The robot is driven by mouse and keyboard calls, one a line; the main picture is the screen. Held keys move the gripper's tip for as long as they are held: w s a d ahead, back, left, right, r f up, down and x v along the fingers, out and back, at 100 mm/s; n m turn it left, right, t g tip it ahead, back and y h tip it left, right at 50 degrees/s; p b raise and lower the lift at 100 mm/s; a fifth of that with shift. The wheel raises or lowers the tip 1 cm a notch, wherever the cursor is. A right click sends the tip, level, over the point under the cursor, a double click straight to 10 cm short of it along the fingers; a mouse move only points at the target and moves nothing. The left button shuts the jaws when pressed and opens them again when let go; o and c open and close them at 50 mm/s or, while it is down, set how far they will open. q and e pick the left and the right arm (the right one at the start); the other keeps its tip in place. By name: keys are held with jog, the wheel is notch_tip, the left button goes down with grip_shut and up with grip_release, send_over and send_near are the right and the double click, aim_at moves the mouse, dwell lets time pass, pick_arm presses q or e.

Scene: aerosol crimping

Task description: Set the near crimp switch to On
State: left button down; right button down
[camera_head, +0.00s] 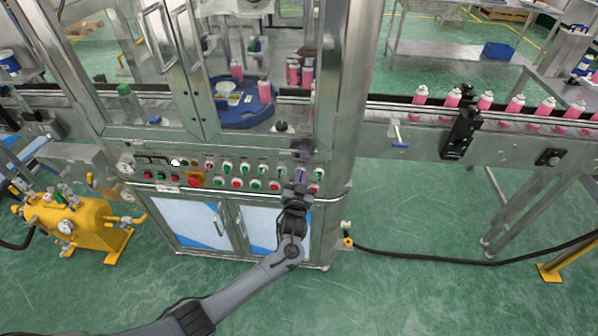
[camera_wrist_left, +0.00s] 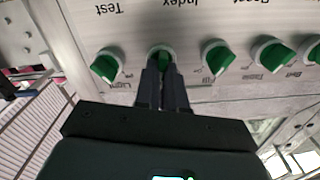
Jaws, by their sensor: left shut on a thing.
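My left gripper (camera_head: 301,174) comes from below to the control panel on the front of the steel machine. In the left wrist view its fingers (camera_wrist_left: 161,72) are closed around a green-handled selector switch (camera_wrist_left: 161,55) with a pale collar. The picture there is upside down, and this switch is second from the left. The fingers cover its label, so I cannot read its name or set position. Its neighbours are a switch marked Light (camera_wrist_left: 105,66) on the left and another green switch (camera_wrist_left: 215,55) on the right. My right gripper does not show.
More knobs and buttons sit close by on the panel, including a red stop button (camera_head: 195,180). A glass-fronted cabinet with a blue turntable (camera_head: 240,115) is above. A conveyor with pink cans (camera_head: 515,104) runs right. Yellow equipment (camera_head: 65,222) stands left on the floor.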

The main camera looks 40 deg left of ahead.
pick_arm(q)
jog(key=m+p, duration=0.1)
jog(key=m, duration=0.1)
jog(key=shift+m+p, duration=0.3)
jog(key=shift+p, duration=0.05)
jog(key=shift+d+f, duration=0.1)
dwell(0.3)
jog(key=c, duration=1.2)
grip_release()
jog(key=p+v, duration=0.2)
jog(key=v, duration=0.8)
jog(key=shift+s+d, duration=0.15)
jog(key=shift+s, duration=0.15)
